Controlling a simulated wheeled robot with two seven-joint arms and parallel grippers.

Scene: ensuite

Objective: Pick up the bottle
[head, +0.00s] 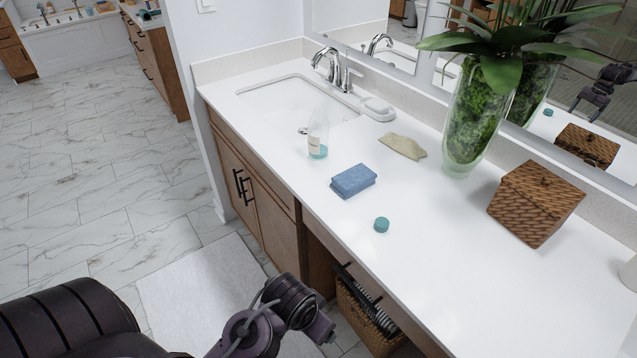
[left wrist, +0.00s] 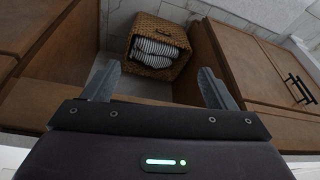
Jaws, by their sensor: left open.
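A clear bottle (head: 318,137) with a pale label and some teal liquid at its bottom stands upright on the white counter, just in front of the sink. My left arm comes in low in the head view, below the counter's front edge and well apart from the bottle; its fingertips are not clear there. In the left wrist view my left gripper (left wrist: 160,88) is open and empty, facing the cabinet fronts and a basket under the counter. The bottle is not in the left wrist view. My right gripper is not in view.
On the counter (head: 430,270) are a folded blue cloth (head: 353,181), a small teal cap (head: 381,225), a tan cloth-like piece (head: 403,146), a glass plant vase (head: 478,115) and a woven box (head: 536,203). A wicker basket (left wrist: 158,45) with striped cloth sits below.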

